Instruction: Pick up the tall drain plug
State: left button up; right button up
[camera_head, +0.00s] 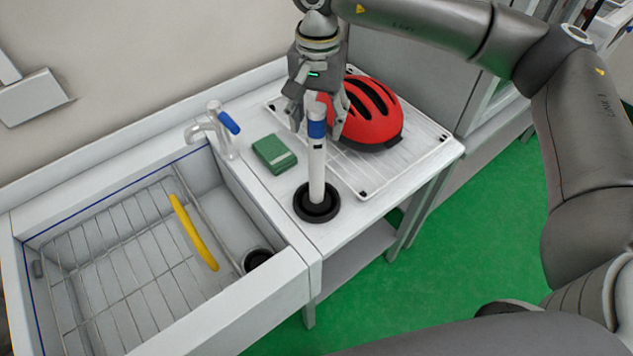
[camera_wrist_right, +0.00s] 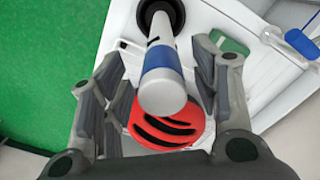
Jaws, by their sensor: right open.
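The tall drain plug (camera_head: 317,165) is a white upright tube with a blue band near its top and a black round base. It stands on the white counter beside the sink. My right gripper (camera_head: 318,130) is above and behind it, fingers pointing down and spread. In the wrist view the plug's tube (camera_wrist_right: 163,75) runs up between the two fingers of my right gripper (camera_wrist_right: 160,95), with its top end close to the camera. I cannot tell whether a finger touches it. My left gripper is not in view.
A red helmet (camera_head: 377,122) sits on a white wire rack (camera_head: 405,165) just behind the plug. A green sponge (camera_head: 274,154) lies left of it. The sink (camera_head: 200,330) with a faucet (camera_head: 213,131), a wire grid and a yellow bar (camera_head: 193,232) is at left.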

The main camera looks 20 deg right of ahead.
aim_at(317, 134)
notch_tip(317, 134, down, 3)
jog(key=shift+a+f+p, duration=0.1)
jog(key=shift+f+p, duration=0.05)
jog(key=shift+p, duration=0.7)
jog(key=shift+f, duration=0.45)
jog(key=shift+c, duration=1.4)
jog(key=c, duration=0.5)
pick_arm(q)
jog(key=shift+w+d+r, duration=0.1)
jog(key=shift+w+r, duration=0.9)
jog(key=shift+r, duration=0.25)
pick_arm(e)
grip_shut()
